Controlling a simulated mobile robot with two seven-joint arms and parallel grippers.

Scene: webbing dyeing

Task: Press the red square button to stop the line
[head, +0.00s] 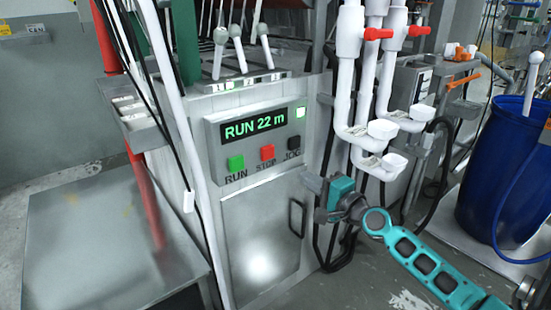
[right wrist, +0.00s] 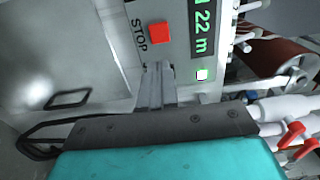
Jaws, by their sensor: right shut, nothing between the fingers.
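The red square button (head: 267,152), labelled STOP, sits on the grey control panel (head: 215,132) between the green RUN button (head: 236,163) and the black JOG button (head: 293,143). The display (head: 254,126) reads "RUN 22 m" in green. My right gripper (head: 308,181) is shut and empty, below and to the right of the red button, apart from it. In the right wrist view, the red button (right wrist: 159,33) shows beyond the closed fingertips (right wrist: 157,68); the fingers cover the JOG button's place there. My left gripper is not in view.
White pipes with red valve handles (head: 377,34) stand right of the panel. A lit square (head: 300,112) glows beside the display. A cabinet door with a dark handle (head: 297,218) is below the buttons. A blue barrel (head: 500,170) stands at right.

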